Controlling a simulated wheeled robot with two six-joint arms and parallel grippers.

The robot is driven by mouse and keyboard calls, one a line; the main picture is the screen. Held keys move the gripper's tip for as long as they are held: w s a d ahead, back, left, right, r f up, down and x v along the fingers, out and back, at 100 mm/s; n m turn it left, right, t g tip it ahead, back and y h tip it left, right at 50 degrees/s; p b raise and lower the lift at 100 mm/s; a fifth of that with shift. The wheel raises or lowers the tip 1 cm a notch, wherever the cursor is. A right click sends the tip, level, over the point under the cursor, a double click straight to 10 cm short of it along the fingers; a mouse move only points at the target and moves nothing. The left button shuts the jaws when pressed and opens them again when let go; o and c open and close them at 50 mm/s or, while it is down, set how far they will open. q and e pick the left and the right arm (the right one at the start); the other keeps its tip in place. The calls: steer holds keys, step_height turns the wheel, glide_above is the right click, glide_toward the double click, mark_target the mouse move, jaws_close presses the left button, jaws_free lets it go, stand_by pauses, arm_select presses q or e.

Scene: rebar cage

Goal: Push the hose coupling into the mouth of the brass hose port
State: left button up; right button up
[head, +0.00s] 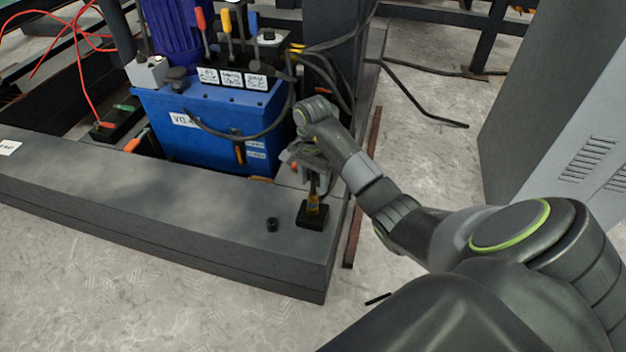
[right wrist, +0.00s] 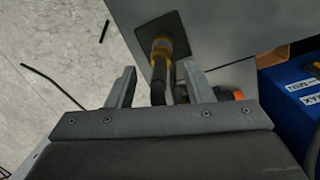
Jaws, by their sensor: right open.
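A brass-coloured fitting (head: 313,206), which looks like the hose port, stands upright on a small black square base (head: 306,222) near the front right corner of the dark frame. A dark rod-like piece rises from its top towards my right gripper (head: 308,170); I cannot tell for sure that it is the hose coupling. In the right wrist view the brass fitting (right wrist: 161,46) and a dark cylindrical piece (right wrist: 157,82) line up between the spread fingers of my right gripper (right wrist: 159,70). The fingers are open, with visible gaps. Whether the pieces are joined is unclear. My left gripper is out of view.
A small black cap-like piece (head: 272,224) lies on the frame (head: 180,215) left of the base. A blue tank (head: 210,130) with black hoses and coloured levers stands behind. A grey cabinet (head: 560,110) is at the right. The frame top front left is mostly clear.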

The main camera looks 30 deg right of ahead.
step_height(320, 180, up, 15)
steer(key=w+p, duration=0.1)
steer(key=p, duration=1.1)
steer(key=shift+w+d+r+p, duration=0.15)
steer(key=shift+d+p, duration=0.2)
steer(key=shift+p, duration=0.05)
